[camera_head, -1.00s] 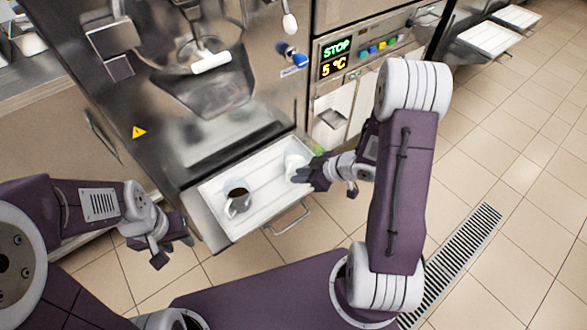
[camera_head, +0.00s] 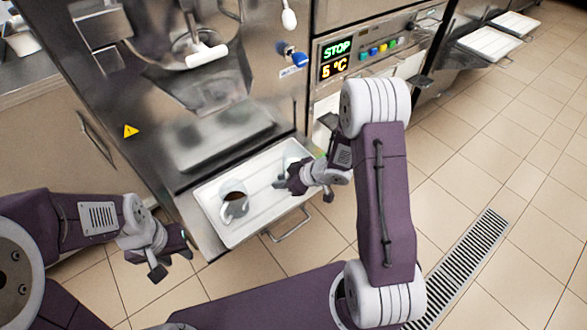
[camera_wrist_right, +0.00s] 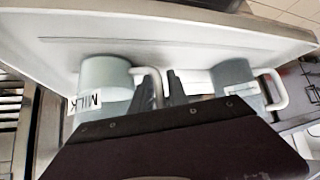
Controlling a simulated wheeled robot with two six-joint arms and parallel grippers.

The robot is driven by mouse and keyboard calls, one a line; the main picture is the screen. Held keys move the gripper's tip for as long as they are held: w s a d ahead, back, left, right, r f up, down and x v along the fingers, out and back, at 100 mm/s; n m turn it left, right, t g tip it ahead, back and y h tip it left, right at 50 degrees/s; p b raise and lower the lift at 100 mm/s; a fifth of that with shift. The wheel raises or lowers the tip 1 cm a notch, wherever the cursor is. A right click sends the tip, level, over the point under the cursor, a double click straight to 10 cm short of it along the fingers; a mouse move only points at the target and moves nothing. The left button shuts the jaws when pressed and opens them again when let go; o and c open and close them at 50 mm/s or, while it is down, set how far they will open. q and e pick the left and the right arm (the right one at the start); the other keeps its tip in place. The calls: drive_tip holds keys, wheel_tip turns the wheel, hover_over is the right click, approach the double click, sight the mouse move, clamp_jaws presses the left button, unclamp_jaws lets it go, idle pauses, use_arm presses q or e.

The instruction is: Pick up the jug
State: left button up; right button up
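Two jugs stand in a white tray (camera_head: 258,222). The left one, a grey-white jug (camera_head: 234,207) holding dark liquid, has its handle towards me; it is the jug at right in the right wrist view (camera_wrist_right: 234,82). The other, a pale jug (camera_head: 291,160), is partly hidden behind my right gripper; in the right wrist view it carries a MILK label (camera_wrist_right: 92,104). My right gripper (camera_head: 285,180) is at the pale jug's near side. In the right wrist view its fingers (camera_wrist_right: 162,84) are apart, between the two jugs. My left gripper (camera_head: 175,255) is open and empty, left of the tray.
The steel freezer (camera_head: 150,85) rises behind the tray, with a white-tipped spout (camera_head: 208,55) above it and a lit STOP panel (camera_head: 337,50) at right. A metal handle bar (camera_head: 288,227) sticks out at the tray's front.

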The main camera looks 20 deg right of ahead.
clamp_jaws()
idle(1.3)
